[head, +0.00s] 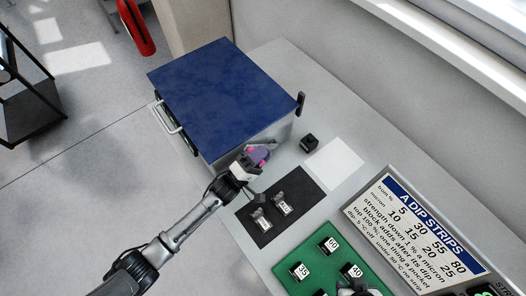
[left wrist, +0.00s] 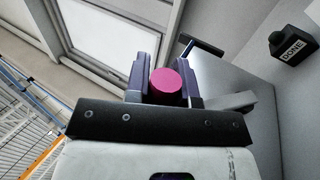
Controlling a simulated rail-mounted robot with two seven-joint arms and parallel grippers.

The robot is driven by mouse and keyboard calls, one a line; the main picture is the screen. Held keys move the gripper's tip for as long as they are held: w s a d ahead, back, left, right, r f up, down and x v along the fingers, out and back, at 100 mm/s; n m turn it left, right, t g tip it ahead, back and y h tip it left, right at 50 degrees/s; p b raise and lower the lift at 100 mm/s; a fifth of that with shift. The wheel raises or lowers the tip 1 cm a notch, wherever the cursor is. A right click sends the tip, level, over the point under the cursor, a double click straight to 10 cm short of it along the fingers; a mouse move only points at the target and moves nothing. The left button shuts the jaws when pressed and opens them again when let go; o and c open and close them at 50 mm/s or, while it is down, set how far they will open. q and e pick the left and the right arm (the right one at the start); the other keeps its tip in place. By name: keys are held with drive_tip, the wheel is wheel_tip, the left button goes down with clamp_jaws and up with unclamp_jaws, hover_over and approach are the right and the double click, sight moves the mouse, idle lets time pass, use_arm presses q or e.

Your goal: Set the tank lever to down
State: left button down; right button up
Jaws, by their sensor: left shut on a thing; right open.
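The tank (head: 222,92) is a box with a dark blue top and grey sides. My left gripper (head: 260,154) is at its near right side, its purple fingers shut on a magenta round knob, which also shows between the fingers in the left wrist view (left wrist: 166,87). The knob appears to be the end of the tank lever; the rest of the lever is mostly hidden by the gripper, so its position cannot be told. A black handle (head: 301,103) stands at the tank's right corner. My right gripper (head: 358,289) is only partly seen at the bottom edge.
A black DONE button (left wrist: 292,46) stands on the bench, also in the head view (head: 309,142). Nearby lie a white sheet (head: 334,164), a black mat (head: 271,232) with two metal pieces, a green tray (head: 318,252) with numbered blocks, and a strip sign (head: 415,228).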

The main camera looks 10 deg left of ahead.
use_arm(q)
drive_tip(key=shift+r, duration=0.15)
drive_tip(key=c, duration=1.4)
unclamp_jaws()
drive_tip(key=shift+s, duration=0.1)
drive_tip(key=o, duration=0.3)
drive_tip(key=shift+s+a, duration=0.1)
drive_tip(key=shift+a, duration=0.05)
drive_tip(key=shift+o, duration=0.7)
use_arm(e)
drive_tip(key=shift+s+a, duration=0.1)
wheel_tip(320, 180, down, 2)
drive_tip(key=shift+b, duration=1)
use_arm(q)
drive_tip(key=v, duration=1.3)
drive_tip(key=shift+s+f, duration=0.2)
drive_tip(key=shift+f, duration=0.1)
use_arm(e)
drive_tip(key=shift+f, duration=0.1)
use_arm(q)
drive_tip(key=shift+a, duration=0.15)
drive_tip(key=shift+c, duration=0.3)
